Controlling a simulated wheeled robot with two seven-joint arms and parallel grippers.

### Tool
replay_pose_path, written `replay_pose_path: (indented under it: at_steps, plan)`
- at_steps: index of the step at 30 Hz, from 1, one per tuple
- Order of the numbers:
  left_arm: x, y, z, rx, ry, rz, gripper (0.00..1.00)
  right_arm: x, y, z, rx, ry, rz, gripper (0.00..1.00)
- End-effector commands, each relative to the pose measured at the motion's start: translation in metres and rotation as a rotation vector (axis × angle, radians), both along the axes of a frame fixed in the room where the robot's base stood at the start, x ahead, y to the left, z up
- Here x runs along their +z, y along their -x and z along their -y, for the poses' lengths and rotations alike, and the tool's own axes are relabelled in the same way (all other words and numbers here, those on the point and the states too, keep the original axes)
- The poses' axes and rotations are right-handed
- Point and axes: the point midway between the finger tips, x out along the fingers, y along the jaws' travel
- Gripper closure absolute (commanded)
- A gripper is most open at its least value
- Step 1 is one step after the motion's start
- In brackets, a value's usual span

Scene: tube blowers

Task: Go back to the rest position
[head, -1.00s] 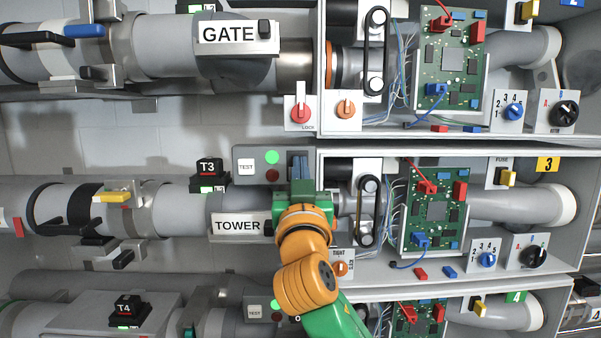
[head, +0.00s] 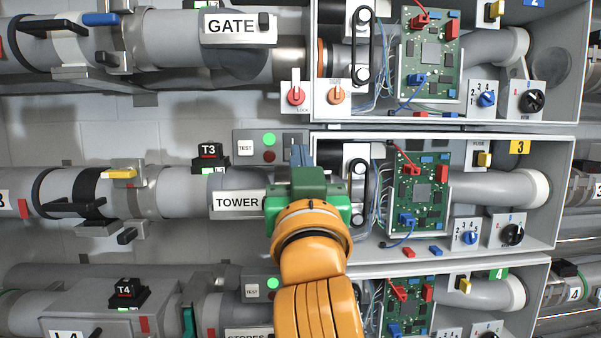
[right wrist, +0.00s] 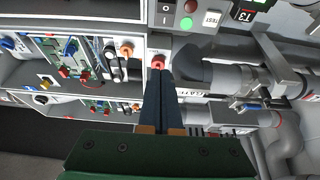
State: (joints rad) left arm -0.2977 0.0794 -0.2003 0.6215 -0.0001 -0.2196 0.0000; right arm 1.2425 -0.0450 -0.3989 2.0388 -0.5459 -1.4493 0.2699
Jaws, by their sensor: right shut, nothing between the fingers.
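My right gripper (head: 300,155) is in front of the tower unit, with its dark fingers pointing at the panel beside the TOWER sign (head: 237,203). Its green body and orange wrist cover part of that unit. In the right wrist view, the fingers (right wrist: 161,92) are together with nothing between them. A red knob (right wrist: 158,62) shows just beyond the fingertips; I cannot tell how far away it is. My left gripper is in neither view.
Open housings with circuit boards (head: 422,192) and dials (head: 511,235) stand right of the gripper. Pipes with clamps run left, including a yellow lever (head: 121,174). A small panel with a green button (head: 268,139) is close to the fingers. The GATE sign (head: 238,27) is above.

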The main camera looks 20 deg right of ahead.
Motion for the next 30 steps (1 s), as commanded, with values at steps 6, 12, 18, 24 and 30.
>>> replay_pose_path:
  at_steps: [6, 12, 18, 24, 30]
  plan:
    - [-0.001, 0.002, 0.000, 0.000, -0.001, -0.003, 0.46, 0.001, 0.002, -0.001, 0.000, 0.000, 0.000, 1.00]
    - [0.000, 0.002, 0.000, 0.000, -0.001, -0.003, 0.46, 0.001, 0.002, -0.001, 0.000, 0.000, 0.000, 1.00]
    - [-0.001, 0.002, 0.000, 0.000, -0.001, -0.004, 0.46, -0.053, -0.021, 0.003, 0.018, -0.001, -0.136, 1.00]
    - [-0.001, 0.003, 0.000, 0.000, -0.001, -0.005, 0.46, -0.258, -0.041, 0.013, 0.095, -0.009, -0.624, 1.00]
    - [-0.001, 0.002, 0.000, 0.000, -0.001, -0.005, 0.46, -0.433, 0.032, 0.019, 0.176, -0.026, -1.078, 1.00]
